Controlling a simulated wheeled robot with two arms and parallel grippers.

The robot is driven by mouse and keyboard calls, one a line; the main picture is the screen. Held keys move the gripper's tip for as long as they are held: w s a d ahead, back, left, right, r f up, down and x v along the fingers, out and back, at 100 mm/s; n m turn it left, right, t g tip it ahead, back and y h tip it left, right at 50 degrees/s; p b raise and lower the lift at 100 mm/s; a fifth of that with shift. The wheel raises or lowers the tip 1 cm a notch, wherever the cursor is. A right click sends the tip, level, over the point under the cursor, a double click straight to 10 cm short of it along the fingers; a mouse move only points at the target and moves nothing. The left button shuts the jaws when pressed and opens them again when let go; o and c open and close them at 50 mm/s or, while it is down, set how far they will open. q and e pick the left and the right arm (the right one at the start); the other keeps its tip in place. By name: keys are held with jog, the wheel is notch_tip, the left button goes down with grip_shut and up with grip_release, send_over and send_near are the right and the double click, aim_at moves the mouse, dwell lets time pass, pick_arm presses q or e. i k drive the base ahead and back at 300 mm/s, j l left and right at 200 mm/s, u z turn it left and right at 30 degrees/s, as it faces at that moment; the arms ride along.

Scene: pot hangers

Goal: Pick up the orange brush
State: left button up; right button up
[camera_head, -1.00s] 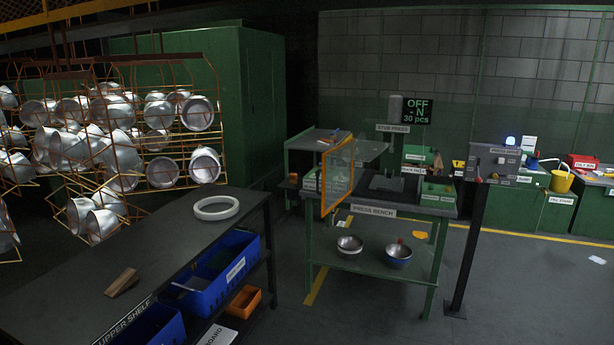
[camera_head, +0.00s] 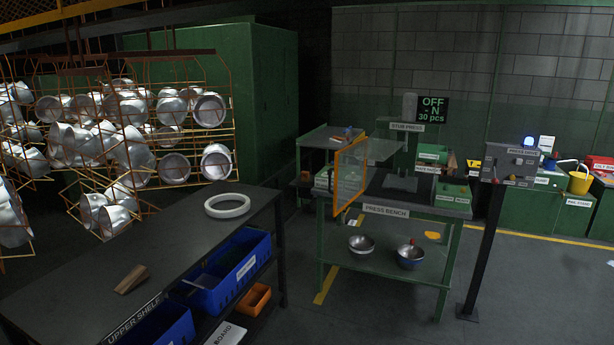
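I cannot make out an orange brush for certain. A small orange item (camera_head: 337,140) lies on the grey side table (camera_head: 320,133) at the back, too small to identify. A brown, wedge-shaped wooden piece (camera_head: 132,279) lies on the dark upper shelf (camera_head: 185,232) at the lower left. Neither of my grippers is in view.
A white ring (camera_head: 227,206) lies on the upper shelf, with blue bins (camera_head: 237,275) and an orange bin (camera_head: 254,300) below. The press bench (camera_head: 400,208) has an orange-framed guard (camera_head: 350,177). Floor at lower right is clear.

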aim_at(305, 175)
jog(key=i+z, duration=0.1)
jog(key=i, duration=1)
jog(key=i+z, duration=0.15)
jog(key=i, duration=0.4)
jog(key=i+j, duration=0.1)
jog(key=i, duration=0.45)
jog(key=i+z, duration=0.15)
jog(key=i, duration=0.4)
jog(key=i+j, duration=0.2)
jog(key=i, duration=0.35)
jog(key=i+j+z, duration=0.15)
jog(key=i, duration=0.4)
